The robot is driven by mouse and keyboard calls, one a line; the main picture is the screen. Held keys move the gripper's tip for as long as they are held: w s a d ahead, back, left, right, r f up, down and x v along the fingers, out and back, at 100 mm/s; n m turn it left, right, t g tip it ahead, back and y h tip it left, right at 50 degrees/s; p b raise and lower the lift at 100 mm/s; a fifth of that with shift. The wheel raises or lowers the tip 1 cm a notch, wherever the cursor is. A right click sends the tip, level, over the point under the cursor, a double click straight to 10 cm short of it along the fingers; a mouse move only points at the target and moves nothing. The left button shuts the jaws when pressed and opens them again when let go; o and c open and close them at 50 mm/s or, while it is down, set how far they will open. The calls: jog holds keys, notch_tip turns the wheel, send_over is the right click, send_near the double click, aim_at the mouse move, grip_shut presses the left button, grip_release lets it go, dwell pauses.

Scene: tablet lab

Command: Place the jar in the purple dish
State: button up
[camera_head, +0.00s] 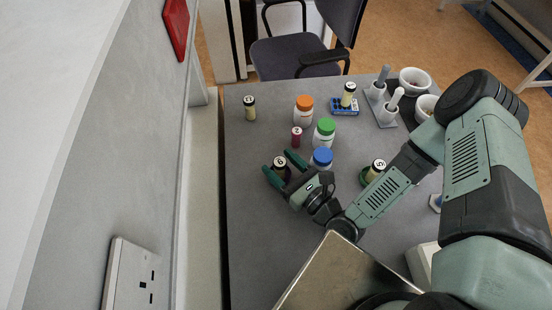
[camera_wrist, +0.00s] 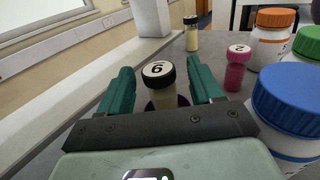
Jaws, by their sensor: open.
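A small jar (camera_head: 280,162) with a black, numbered lid and pale yellow contents stands upright between my fingers; it also shows in the wrist view (camera_wrist: 160,82). Under it, a dark purple dish (camera_wrist: 183,101) shows at both sides of its base, so the jar appears to stand in the dish. Most of the dish is hidden by the jar and my gripper. My gripper (camera_head: 283,170) is open, low over the table, with one finger on each side of the jar. In the wrist view, gaps show between the jar and both fingers (camera_wrist: 160,88).
A blue-capped bottle (camera_head: 321,160) stands close beside my gripper. Beyond are a pink vial (camera_head: 297,136), green-capped (camera_head: 325,133) and orange-capped (camera_head: 304,110) bottles. Similar jars stand at back left (camera_head: 250,108), on a blue rack (camera_head: 348,95) and at right (camera_head: 377,167). The table's left front is clear.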

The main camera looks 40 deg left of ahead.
jog(key=d, duration=0.3)
jog(key=s+d, duration=0.1)
jog(key=d, duration=0.2)
jog(key=s+d, duration=0.1)
jog(key=d, duration=0.2)
jog(key=shift+d, duration=0.25)
